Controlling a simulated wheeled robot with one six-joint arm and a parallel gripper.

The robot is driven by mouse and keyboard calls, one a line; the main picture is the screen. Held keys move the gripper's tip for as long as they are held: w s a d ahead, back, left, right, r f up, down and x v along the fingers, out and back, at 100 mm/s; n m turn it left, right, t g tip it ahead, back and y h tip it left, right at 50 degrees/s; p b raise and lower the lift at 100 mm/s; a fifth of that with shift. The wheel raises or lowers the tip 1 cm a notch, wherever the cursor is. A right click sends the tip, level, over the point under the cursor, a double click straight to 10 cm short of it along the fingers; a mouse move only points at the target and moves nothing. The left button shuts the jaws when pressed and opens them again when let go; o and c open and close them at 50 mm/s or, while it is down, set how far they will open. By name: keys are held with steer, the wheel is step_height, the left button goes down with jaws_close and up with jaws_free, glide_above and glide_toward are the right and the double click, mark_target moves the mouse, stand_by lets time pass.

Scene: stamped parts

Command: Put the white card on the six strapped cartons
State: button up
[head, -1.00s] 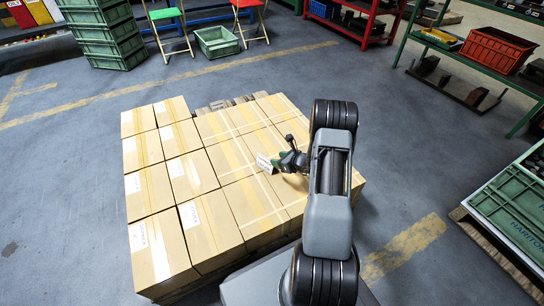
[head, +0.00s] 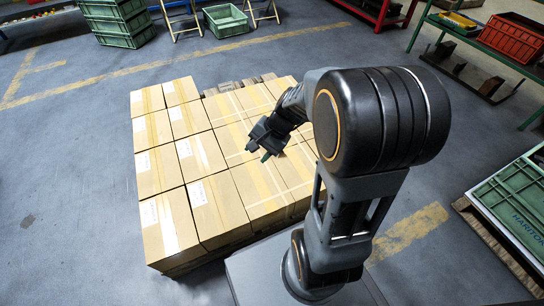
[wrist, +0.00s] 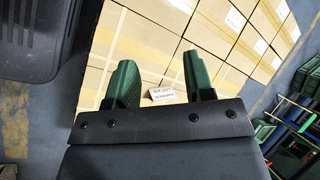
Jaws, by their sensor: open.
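The strapped cartons (head: 262,186) form the right part of a block of brown cartons, with pale straps across their tops. My gripper (head: 264,152) is over them in the head view. In the wrist view my gripper (wrist: 160,62) has its two green fingers spread apart. The white card (wrist: 164,95), with dark print, shows between the fingers, close to the gripper's base edge, apart from both fingers in the picture. It appears to stand on the carton tops, but its lower edge is hard to make out. The card is hidden in the head view.
Unstrapped cartons (head: 160,172) with white labels fill the left side of the block. A green crate (head: 226,20) stands on the floor behind. A green bench with a red crate (head: 506,42) is at the back right, and green crates (head: 520,195) stand at the right.

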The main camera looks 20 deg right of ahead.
steer(key=s+r+n+h, duration=0.5)
steer(key=s+n+h, duration=0.1)
steer(key=s+n, duration=0.2)
steer(key=shift+s+d+r+n+t, duration=0.15)
steer(key=shift+d+r+n+t, duration=0.2)
steer(key=shift+n, duration=0.55)
steer(key=shift+a+r, duration=0.1)
step_height(320, 180, up, 37)
steer(key=t+p, duration=0.1)
steer(key=p, duration=3.4)
steer(key=shift+a, duration=0.2)
